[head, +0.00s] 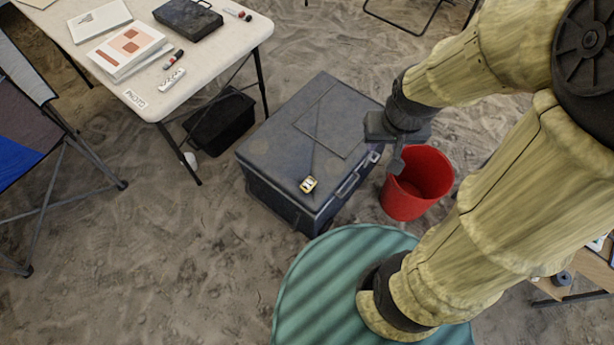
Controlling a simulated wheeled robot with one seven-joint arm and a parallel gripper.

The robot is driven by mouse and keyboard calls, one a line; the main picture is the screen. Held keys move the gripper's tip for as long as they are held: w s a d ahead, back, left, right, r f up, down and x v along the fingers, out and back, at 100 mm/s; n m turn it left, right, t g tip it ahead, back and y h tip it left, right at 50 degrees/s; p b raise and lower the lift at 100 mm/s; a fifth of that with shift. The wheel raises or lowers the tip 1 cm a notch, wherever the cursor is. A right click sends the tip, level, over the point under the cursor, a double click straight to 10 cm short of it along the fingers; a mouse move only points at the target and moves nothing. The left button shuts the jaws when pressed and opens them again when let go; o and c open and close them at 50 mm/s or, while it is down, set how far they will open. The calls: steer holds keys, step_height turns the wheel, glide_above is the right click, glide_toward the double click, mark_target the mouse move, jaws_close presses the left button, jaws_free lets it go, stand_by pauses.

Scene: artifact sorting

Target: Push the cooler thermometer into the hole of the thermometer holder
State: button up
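A dark grey cooler (285,140) stands on the sand in the middle, its lid closed. A small yellow and white piece (308,185) sits on the lid near its front right edge. A thin dark line runs up from it across the lid; it looks like the thermometer's stem, but I cannot be sure. I cannot make out the holder or its hole. My gripper (386,156) points down at the cooler's right edge, beside the red bucket and apart from the yellow piece. Its fingers are small and partly hidden, so their opening is unclear.
A red bucket (407,197) stands right of the cooler, close under my gripper. A white table (195,62) with papers and a black case is at upper left, a black bin (222,122) below it. A folding chair (35,130) is at far left.

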steer(key=shift+w+d, duration=0.1)
steer(key=shift+w, duration=0.3)
steer(key=shift+s, duration=0.1)
